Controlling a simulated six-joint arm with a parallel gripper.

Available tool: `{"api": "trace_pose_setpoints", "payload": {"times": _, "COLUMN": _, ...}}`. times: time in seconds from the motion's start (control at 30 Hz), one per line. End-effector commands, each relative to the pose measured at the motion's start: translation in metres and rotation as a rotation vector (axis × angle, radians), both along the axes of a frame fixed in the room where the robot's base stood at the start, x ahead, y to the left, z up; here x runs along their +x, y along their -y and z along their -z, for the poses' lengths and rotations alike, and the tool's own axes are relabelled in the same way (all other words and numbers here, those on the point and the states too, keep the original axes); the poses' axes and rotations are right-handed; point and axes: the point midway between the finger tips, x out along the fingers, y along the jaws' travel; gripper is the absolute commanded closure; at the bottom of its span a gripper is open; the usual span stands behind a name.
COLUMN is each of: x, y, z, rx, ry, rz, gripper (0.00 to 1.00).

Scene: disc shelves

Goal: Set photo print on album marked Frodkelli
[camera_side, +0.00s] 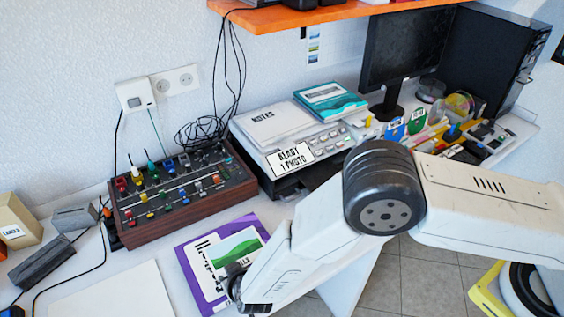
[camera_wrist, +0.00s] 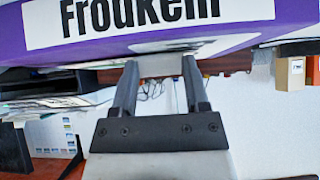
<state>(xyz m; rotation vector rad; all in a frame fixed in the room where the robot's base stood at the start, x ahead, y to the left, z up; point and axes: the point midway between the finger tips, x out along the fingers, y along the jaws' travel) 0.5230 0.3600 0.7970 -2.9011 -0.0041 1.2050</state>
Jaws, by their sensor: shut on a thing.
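The purple album (camera_side: 186,262) lies on the white desk, left of my forearm. In the wrist view its white label (camera_wrist: 150,20) reads Frodkelli, cut off at the top. The photo print (camera_side: 236,248), showing a green hill, is over the album's upper right part in the side view. I cannot tell whether it touches the album. My gripper (camera_side: 236,285) is at the print's lower edge, partly hidden by my arm. In the wrist view my gripper (camera_wrist: 155,72) is shut on the pale print, seen nearly edge-on between the fingertips.
A wooden-sided control panel (camera_side: 178,190) with knobs stands behind the album. A printer (camera_side: 305,140) carries notes and a teal book (camera_side: 330,100). A white sheet (camera_side: 115,293) lies to the left. An orange shelf (camera_side: 300,15) hangs above.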

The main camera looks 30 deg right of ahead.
Motion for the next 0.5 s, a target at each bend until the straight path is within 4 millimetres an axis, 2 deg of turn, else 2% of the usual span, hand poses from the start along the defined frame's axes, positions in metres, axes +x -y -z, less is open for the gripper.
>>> {"api": "trace_pose_setpoints", "payload": {"times": 0.03, "x": 0.0000, "y": 0.0001, "z": 0.0016, "rx": 0.000, "ry": 0.000, "rz": 0.000, "gripper": 1.00}}
{"api": "trace_pose_setpoints", "payload": {"times": 0.07, "x": 0.0001, "y": 0.0000, "z": 0.0013, "rx": 0.000, "ry": 0.000, "rz": 0.000, "gripper": 0.35}}
{"api": "trace_pose_setpoints", "payload": {"times": 0.1, "x": 0.0001, "y": 0.0000, "z": 0.0012, "rx": 0.000, "ry": 0.000, "rz": 0.000, "gripper": 0.22}}
{"api": "trace_pose_setpoints", "payload": {"times": 0.17, "x": 0.0000, "y": 0.0000, "z": 0.0011, "rx": 0.000, "ry": 0.000, "rz": 0.000, "gripper": 0.06}}
{"api": "trace_pose_setpoints", "payload": {"times": 0.5, "x": 0.0000, "y": 0.0000, "z": 0.0004, "rx": 0.000, "ry": 0.000, "rz": 0.000, "gripper": 0.06}}
